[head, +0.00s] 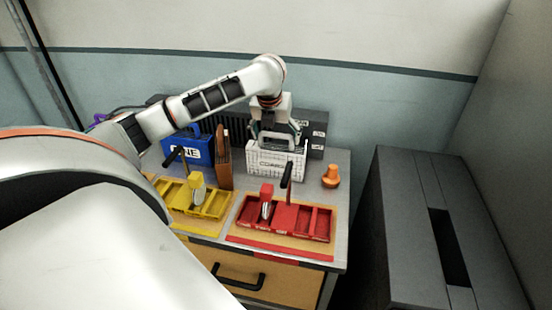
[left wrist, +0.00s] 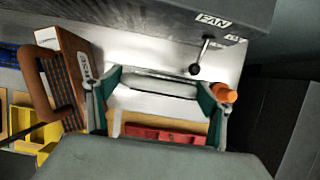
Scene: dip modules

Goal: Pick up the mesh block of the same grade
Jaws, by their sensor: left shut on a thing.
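A white mesh block (head: 275,166) with a partly readable dark label, which seems to start "COA", is near the back of the bench in the head view. My left gripper (head: 276,135) is over its top, shut on its handle. In the left wrist view the pale handle bar (left wrist: 155,87) spans between the fingers. I cannot tell whether the block touches the bench. A blue block (head: 190,150) with "NE" showing stands to the left, partly behind my arm. A brown block (head: 223,160) stands between them; it also shows in the left wrist view (left wrist: 60,72).
In front are a yellow compartment tray (head: 215,212) and a red one (head: 318,237), with dark upright levers near them. An orange knob-shaped piece (head: 330,178) is at right. A dark box marked "FAN" (left wrist: 180,20) is behind. A grey cabinet (head: 410,200) stands right of the bench.

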